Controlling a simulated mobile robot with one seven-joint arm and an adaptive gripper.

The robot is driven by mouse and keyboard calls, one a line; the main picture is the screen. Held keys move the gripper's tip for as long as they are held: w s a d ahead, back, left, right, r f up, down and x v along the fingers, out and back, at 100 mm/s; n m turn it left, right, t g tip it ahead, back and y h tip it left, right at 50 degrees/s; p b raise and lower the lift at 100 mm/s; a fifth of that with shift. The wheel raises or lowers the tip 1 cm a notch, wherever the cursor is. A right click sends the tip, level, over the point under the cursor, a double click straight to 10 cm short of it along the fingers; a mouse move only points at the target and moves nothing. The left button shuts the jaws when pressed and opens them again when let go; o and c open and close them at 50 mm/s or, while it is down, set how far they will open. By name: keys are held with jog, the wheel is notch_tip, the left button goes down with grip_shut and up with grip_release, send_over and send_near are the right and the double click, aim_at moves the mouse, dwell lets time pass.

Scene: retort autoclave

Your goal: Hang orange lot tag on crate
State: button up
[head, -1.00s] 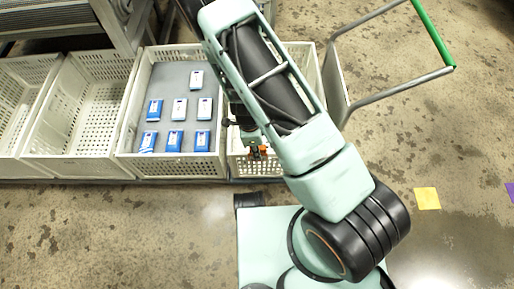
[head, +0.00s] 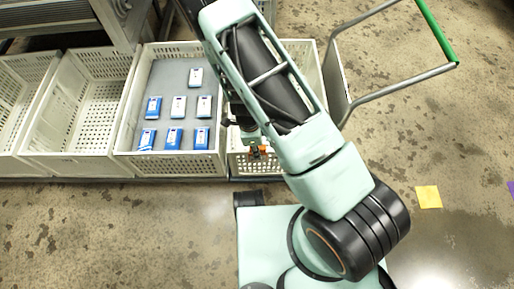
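The orange lot tag (head: 264,150) shows as small orange patches at the front wall of the right-hand crate (head: 239,163). My gripper (head: 257,152) is at the same spot, at the top of that wall, with dark finger parts among the orange. The view is too small to tell whether the fingers are closed on the tag or whether it touches the rim. My arm crosses over this crate and hides most of its inside.
A crate (head: 172,165) with several blue-and-white packs (head: 174,138) stands just left. Two empty pale crates (head: 83,162) are farther left. A cart handle with a green grip (head: 436,32) rises at right. A yellow floor patch (head: 428,197) lies on open floor.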

jog(key=o, duration=1)
jog(key=shift+r, duration=0.1)
jog(key=r, duration=0.4)
jog(key=a+r, duration=0.1)
jog(key=r, duration=0.6)
jog(key=shift+a+r, duration=0.2)
jog(key=shift+r, duration=0.2)
